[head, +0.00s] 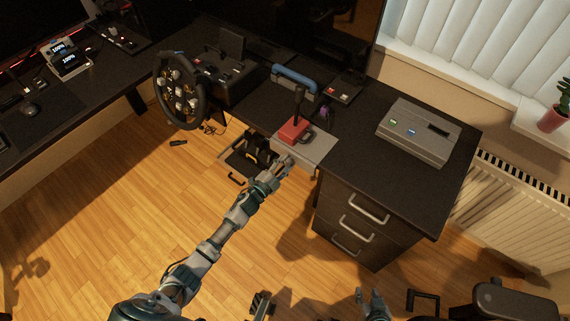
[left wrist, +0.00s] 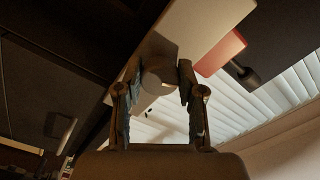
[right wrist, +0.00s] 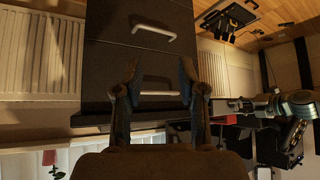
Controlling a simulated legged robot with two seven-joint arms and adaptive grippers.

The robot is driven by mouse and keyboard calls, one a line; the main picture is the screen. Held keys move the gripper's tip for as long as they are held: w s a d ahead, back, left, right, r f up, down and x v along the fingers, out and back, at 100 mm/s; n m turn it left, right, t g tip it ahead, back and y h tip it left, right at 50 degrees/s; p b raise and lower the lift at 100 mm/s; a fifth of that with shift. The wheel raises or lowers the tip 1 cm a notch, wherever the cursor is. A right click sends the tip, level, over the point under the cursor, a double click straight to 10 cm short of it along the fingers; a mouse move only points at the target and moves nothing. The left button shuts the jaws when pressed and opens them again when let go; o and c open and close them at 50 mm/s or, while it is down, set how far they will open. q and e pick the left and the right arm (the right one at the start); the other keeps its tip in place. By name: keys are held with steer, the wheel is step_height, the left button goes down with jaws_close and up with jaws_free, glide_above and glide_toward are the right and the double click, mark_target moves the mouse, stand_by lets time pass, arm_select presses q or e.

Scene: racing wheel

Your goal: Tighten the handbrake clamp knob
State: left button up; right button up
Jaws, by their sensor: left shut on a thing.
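The handbrake, a red block (head: 294,130) with a black upright lever, sits on a light grey plate (head: 318,149) at the desk's front edge. My left gripper (head: 286,164) is at the plate's front edge, below the red block. In the left wrist view, its fingers (left wrist: 160,82) are shut on a round grey knob (left wrist: 157,80) under the pale plate (left wrist: 205,28); the red block (left wrist: 221,52) is to the right. In the head view the knob is hidden by the gripper. My right gripper (head: 372,303) is low in front of the drawers; in the right wrist view its fingers (right wrist: 158,82) are apart and empty.
A steering wheel (head: 181,91) stands left of the handbrake, with pedals (head: 258,153) below. A blue-handled toolbox (head: 294,81) is behind it. A grey box (head: 417,133) is on the desk at right. Drawers (head: 361,221) stand under the desk. The wooden floor (head: 100,230) is mostly clear.

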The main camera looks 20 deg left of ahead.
arm_select(q)
steer(key=shift+f+m, duration=0.2)
steer(key=shift+m, duration=1.7)
arm_select(e)
steer(key=shift+w+a+r+t, duration=0.25)
steer(key=shift+w+t, duration=0.15)
steer(key=shift+w, duration=0.15)
arm_select(q)
steer(key=shift+s+d, duration=0.1)
steer(key=o, duration=1.1)
steer(key=shift+o, duration=0.2)
steer(key=shift+r, duration=0.1)
steer(key=shift+s+a, duration=0.2)
steer(key=shift+s, duration=0.1)
steer(key=v, duration=1.1)
